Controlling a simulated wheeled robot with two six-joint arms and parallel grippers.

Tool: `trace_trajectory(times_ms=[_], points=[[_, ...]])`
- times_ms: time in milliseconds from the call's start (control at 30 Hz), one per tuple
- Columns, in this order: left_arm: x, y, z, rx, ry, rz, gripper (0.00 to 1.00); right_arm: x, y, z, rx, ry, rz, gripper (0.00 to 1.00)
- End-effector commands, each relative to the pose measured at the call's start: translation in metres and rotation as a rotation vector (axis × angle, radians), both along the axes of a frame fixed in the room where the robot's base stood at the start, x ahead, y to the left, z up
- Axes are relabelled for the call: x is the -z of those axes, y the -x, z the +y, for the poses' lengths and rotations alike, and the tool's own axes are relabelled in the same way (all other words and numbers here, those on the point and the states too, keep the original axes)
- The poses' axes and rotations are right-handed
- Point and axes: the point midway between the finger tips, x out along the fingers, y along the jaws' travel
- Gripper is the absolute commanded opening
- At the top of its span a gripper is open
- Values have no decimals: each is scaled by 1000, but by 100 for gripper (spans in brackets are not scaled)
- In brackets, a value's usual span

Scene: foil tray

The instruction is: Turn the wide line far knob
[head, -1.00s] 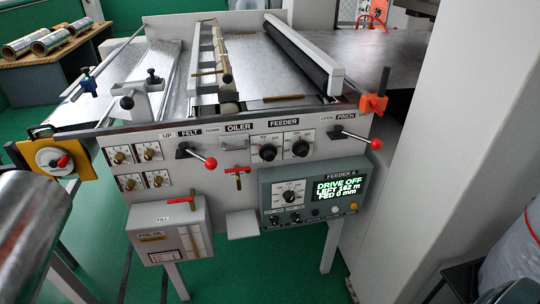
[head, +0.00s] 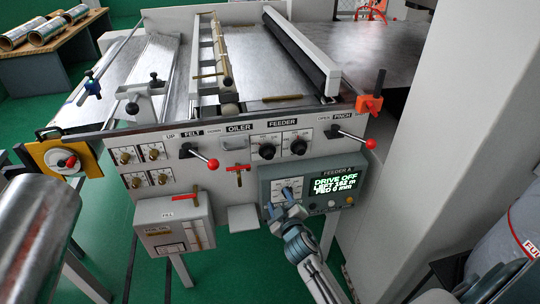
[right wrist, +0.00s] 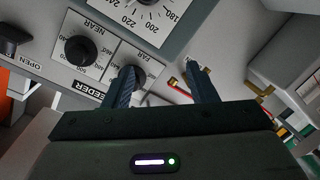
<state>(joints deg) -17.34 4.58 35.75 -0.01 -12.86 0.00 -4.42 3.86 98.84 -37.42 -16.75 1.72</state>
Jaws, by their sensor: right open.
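The far knob (right wrist: 132,78) is black and round on a white scale plate marked FAR; my finger partly covers it in the right wrist view. In the head view it appears to be the left feeder knob (head: 267,151). Beside it is the NEAR knob (right wrist: 82,50). My right gripper (head: 279,202) is open and empty, in front of the grey feeder box, below the feeder knobs. In the right wrist view, one finger of the gripper (right wrist: 160,72) overlaps the far knob; whether they touch I cannot tell. My left gripper is out of view.
The feeder box (head: 345,172) has a lit screen reading DRIVE OFF. Red-balled levers (head: 212,164) and (head: 370,144) stick out on both sides of the knobs. A red-handled valve (head: 236,169) and a white box (head: 160,210) are to the left.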

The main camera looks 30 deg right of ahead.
Motion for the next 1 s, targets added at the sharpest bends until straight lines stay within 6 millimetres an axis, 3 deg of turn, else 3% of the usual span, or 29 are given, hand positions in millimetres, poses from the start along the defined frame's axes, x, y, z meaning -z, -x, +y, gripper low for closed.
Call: trace_trajectory(times_ms=[33, 100, 200, 367, 800, 1000], points=[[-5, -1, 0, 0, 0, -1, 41, -34, -4, 1, 1, 21, -51, 52], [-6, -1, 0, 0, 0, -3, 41, -61, -6, 1, 3, 44, -98, 52], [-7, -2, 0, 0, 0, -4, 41, -81, -8, 1, 6, 61, -131, 52], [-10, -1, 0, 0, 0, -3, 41, -85, -23, -2, 6, 64, -137, 52], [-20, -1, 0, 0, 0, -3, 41, -83, -98, -16, 5, 64, -135, 52], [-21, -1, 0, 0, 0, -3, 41, -82, -112, -19, 7, 63, -134, 52]])
